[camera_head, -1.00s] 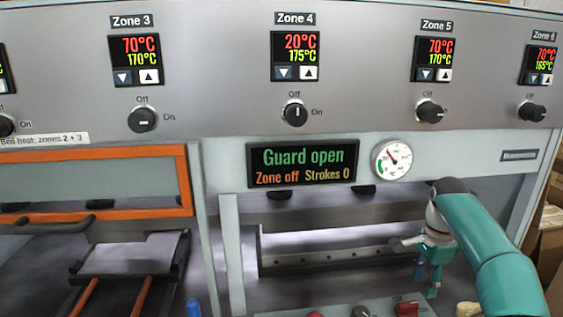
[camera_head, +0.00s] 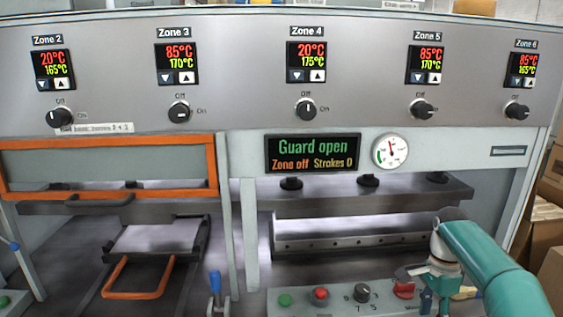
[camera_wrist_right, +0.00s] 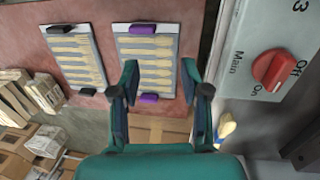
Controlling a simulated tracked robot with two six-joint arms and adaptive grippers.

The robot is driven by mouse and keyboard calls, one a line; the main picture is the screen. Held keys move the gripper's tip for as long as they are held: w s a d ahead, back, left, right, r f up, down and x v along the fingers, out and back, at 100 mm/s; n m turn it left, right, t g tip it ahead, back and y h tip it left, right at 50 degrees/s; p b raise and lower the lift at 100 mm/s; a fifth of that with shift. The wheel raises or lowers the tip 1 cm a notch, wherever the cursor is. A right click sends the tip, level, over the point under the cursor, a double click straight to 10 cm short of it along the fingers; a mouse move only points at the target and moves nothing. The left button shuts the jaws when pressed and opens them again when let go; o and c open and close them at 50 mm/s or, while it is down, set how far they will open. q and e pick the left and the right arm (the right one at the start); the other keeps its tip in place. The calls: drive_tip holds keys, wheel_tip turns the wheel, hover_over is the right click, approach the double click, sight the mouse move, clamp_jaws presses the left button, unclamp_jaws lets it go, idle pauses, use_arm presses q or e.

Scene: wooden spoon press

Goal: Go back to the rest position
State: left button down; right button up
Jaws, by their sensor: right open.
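My right gripper (camera_head: 434,300) is low at the right in the head view, in front of the press and close to the red main switch (camera_head: 403,290). In the right wrist view the gripper (camera_wrist_right: 159,78) has its two fingers spread with nothing between them. The red main switch (camera_wrist_right: 275,68) is to the right of the fingers there, apart from them. My left gripper is not in view.
The press display (camera_head: 313,153) reads "Guard open", "Zone off", "Strokes 0". An orange-framed guard (camera_head: 212,165) is at left. A blue-topped lever (camera_head: 215,282) stands in front. The wrist view shows two spoon trays (camera_wrist_right: 75,60) (camera_wrist_right: 122,60) and cardboard boxes (camera_wrist_right: 45,145).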

drive_tip(key=s+a+f+n+g+y, duration=0.1)
drive_tip(key=s+a+f+n, duration=0.1)
drive_tip(key=s+a+f, duration=0.35)
drive_tip(key=s+a+f+n+g, duration=0.1)
drive_tip(key=s+a+f, duration=0.1)
drive_tip(key=f, duration=0.6)
drive_tip(key=s+a+f+n+g+y, duration=0.1)
drive_tip(key=s+a+f+n, duration=0.1)
drive_tip(key=s+a+f, duration=0.35)
drive_tip(key=s+a+f+n+t+y, duration=0.1)
drive_tip(key=s+a+f+n, duration=0.3)
drive_tip(key=s, duration=0.5)
drive_tip(key=s+a+f+n+t+y, duration=0.1)
drive_tip(key=s+a+f+n, duration=0.2)
drive_tip(key=s+a+f, duration=0.35)
drive_tip(key=n+t, duration=0.1)
drive_tip(key=d+n+t, duration=0.1)
drive_tip(key=w+t, duration=0.1)
drive_tip(key=shift+w+d+f+n, duration=0.1)
drive_tip(key=shift+d+f+n, duration=0.2)
drive_tip(key=shift+n, duration=0.1)
drive_tip(key=shift+c, duration=0.4)
